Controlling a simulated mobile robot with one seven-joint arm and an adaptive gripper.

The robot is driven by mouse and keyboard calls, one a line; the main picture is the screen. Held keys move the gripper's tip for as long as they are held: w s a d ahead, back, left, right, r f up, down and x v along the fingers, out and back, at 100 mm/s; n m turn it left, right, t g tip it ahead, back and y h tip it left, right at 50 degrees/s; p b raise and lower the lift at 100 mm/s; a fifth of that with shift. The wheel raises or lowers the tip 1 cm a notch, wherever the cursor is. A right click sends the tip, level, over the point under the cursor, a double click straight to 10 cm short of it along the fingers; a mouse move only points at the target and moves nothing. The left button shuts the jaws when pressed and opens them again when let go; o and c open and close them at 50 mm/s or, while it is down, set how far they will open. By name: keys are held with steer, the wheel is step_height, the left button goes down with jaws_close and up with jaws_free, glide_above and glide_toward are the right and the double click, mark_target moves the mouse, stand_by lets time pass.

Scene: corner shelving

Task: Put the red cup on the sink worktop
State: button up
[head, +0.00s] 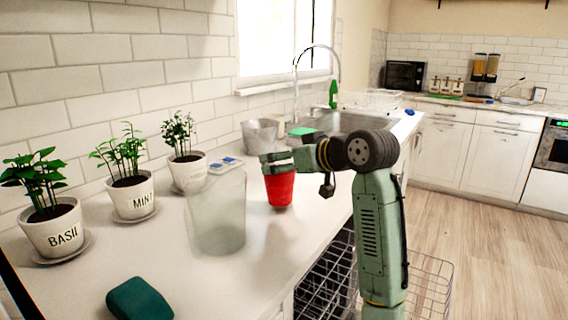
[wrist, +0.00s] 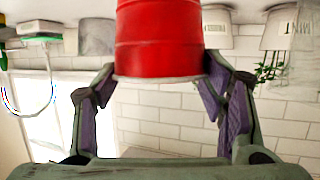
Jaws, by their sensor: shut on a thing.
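The red cup (head: 280,187) is upright at the white sink worktop (head: 262,243) in the head view. Its base is at or just above the surface; I cannot tell whether it touches. My gripper (head: 279,160) reaches in from the right and is shut on the cup near its upper part. In the wrist view the red cup (wrist: 160,40) fills the top middle between the two fingers of my gripper (wrist: 163,82). The sink (head: 345,121) with its curved tap lies farther back.
A translucent container (head: 218,215) stands close to the cup's left. A grey pot (head: 260,134) is behind it. Potted herbs, including mint (head: 133,198) and basil (head: 53,230), line the wall. A teal object (head: 138,299) lies at the front. An open wire rack (head: 325,275) is below the worktop edge.

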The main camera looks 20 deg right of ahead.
steer(key=shift+f, duration=0.75)
steer(key=o, duration=1.6)
steer(key=shift+c, duration=0.2)
steer(key=b+v, duration=0.1)
steer(key=v, duration=1.1)
steer(key=shift+b, duration=0.4)
